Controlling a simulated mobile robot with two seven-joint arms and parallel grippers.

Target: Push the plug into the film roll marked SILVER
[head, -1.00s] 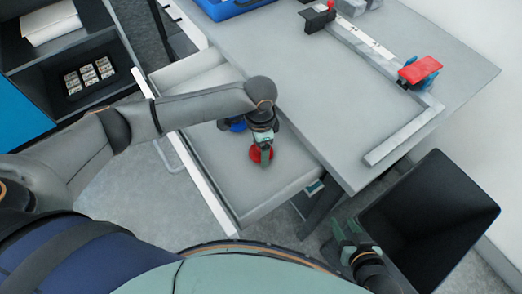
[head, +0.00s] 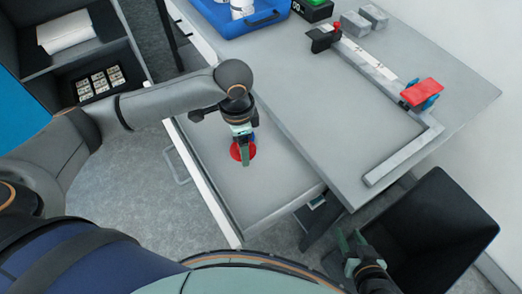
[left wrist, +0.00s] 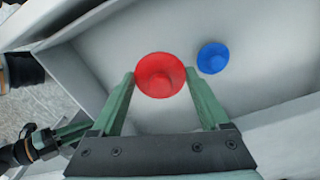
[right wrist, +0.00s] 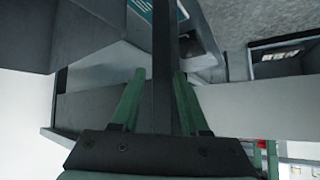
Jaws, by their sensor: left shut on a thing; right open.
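My left gripper (head: 242,143) is inside the open drawer (head: 283,205) and is shut on a red plug (head: 236,153). In the left wrist view the red plug (left wrist: 160,75) sits between the two fingertips, its wide round face towards the camera. A blue plug (left wrist: 213,58) lies apart on the drawer floor, to the right of the red one. My right gripper (head: 350,243) is open and empty, low beside the table. White rolls (head: 242,8) stand in a blue case at the top edge, partly cut off. I cannot read a SILVER mark on any roll.
The grey table (head: 340,130) is mostly clear. A rail (head: 370,62) with a red block (head: 423,92) lies along its far side, near grey blocks (head: 355,23). A black bin (head: 440,230) stands at the lower right. The blue case (head: 270,20) is at the back.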

